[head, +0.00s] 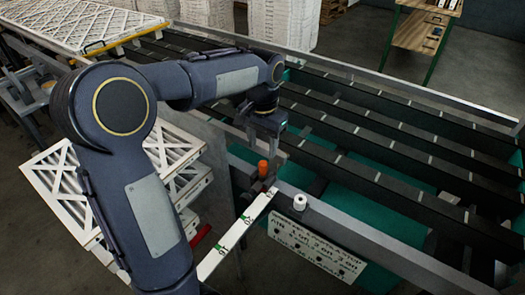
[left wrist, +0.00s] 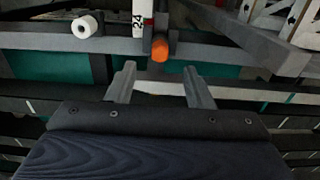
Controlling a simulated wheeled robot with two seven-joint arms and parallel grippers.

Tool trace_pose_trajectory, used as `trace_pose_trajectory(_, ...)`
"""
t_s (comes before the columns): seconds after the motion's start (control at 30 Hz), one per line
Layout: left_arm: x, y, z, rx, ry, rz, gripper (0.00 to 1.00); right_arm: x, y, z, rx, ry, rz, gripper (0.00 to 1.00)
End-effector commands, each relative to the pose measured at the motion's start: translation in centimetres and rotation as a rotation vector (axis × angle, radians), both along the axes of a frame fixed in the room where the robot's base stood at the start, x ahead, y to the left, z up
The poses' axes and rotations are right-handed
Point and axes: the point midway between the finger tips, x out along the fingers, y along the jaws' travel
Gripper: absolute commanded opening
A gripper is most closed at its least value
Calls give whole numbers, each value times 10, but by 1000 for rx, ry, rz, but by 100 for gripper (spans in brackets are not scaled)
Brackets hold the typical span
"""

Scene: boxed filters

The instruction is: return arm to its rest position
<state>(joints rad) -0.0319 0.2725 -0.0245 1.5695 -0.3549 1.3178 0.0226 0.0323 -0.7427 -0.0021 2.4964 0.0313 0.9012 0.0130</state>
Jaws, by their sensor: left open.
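My left arm comes in from the left in the head view and reaches over the edge of the conveyor frame. My left gripper (head: 266,135) points down over the frame, close to an orange knob (head: 263,169). In the left wrist view my left gripper (left wrist: 160,88) has its two fingers apart with nothing held between them. The orange knob (left wrist: 160,48) is just beyond the fingertips there, and I cannot tell if they touch it. My right gripper is not in view.
A white measuring strip (head: 232,238) with green marks runs from the frame's edge. A white roll (head: 300,202) sits on the rail. White framed filters (head: 60,185) are stacked at left, and another filter (head: 85,25) lies on the conveyor. A wooden bench (head: 418,35) stands far back.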

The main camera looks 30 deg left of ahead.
Motion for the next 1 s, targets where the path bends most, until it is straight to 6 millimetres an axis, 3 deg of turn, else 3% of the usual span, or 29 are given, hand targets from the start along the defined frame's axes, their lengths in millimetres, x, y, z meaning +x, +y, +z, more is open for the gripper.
trace_pose_trajectory(0.5, -1, 0, 1, -1, 0, 0, 47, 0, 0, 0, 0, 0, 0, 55)
trace_pose_trajectory(0.6, -9, 0, 5, -14, -15, 6, 47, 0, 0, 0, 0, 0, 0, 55)
trace_pose_trajectory(0.67, -22, -1, 10, -36, -39, 16, 47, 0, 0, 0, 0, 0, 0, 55)
trace_pose_trajectory(0.77, -56, -6, 20, -94, -104, 42, 47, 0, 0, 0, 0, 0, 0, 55)
trace_pose_trajectory(1.0, -156, -38, 18, -266, -304, 133, 47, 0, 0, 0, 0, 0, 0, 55)
